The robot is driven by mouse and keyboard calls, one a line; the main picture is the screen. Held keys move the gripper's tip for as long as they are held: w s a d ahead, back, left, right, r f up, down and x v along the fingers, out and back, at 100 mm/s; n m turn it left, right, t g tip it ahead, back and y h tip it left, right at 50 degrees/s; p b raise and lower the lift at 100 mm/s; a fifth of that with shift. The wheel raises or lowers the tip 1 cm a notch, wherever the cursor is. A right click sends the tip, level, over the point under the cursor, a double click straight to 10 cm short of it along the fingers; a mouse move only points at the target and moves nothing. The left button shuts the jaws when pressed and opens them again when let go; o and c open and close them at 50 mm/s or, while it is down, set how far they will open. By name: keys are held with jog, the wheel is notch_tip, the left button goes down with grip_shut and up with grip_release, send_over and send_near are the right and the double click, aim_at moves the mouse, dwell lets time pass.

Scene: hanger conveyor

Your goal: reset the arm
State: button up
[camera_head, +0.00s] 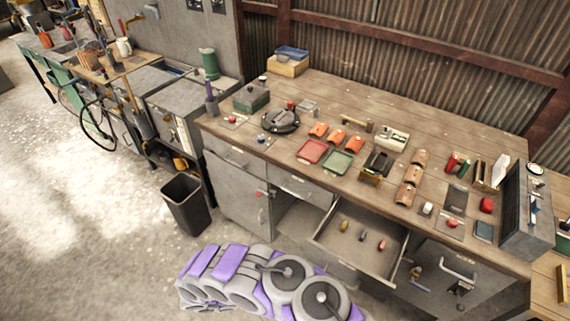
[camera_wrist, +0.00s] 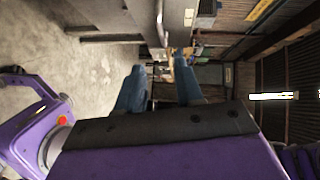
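My arm (camera_head: 265,280), purple and grey, lies low at the bottom of the head view, in front of the workbench. Its gripper end cannot be made out there. In the wrist view my gripper (camera_wrist: 160,82) shows two blue-grey fingers standing apart, with empty space between them. Nothing is held. The fingers touch no object that I can see.
A wooden workbench (camera_head: 335,92) holds trays, tools and boxes. Its open drawer (camera_head: 345,262) juts out beside my arm, with several small items inside. A black bin (camera_head: 186,205) stands on the floor left of the bench. Concrete floor (camera_head: 60,200) is clear at the left.

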jog(key=w+d+r+m+g, duration=0.3)
jog(key=d+r+m, duration=0.1)
jog(key=r+m, duration=0.25)
jog(key=w+d+r+m+g, duration=0.25)
jog(key=d+r+m, duration=0.2)
jog(key=r, duration=0.35)
jog(key=s+d+r+m+g+y+b, duration=0.1)
jog(key=d+r+m+y, duration=0.15)
jog(key=r+m, duration=0.3)
jog(key=s+d+r+m+g+y, duration=0.2)
jog(key=d+r+m, duration=0.25)
jog(key=r, duration=0.25)
jog(key=s+d+r+m+y+b, duration=0.1)
jog(key=s+d+r+m+y, duration=0.1)
jog(key=s+r+m+y, duration=0.7)
jog(key=s+a+m+t+y, duration=0.1)
jog(key=s+a+m+t, duration=0.1)
jog(key=s+m, duration=0.3)
jog(key=s+a+r+m+t+y+b, duration=0.1)
jog(key=s+m, duration=0.3)
jog(key=s, duration=0.4)
jog(key=shift+s+a+r+m+t+y, duration=0.15)
jog(key=shift+a+r+m+t+y, duration=0.2)
jog(key=shift+a, duration=0.5)
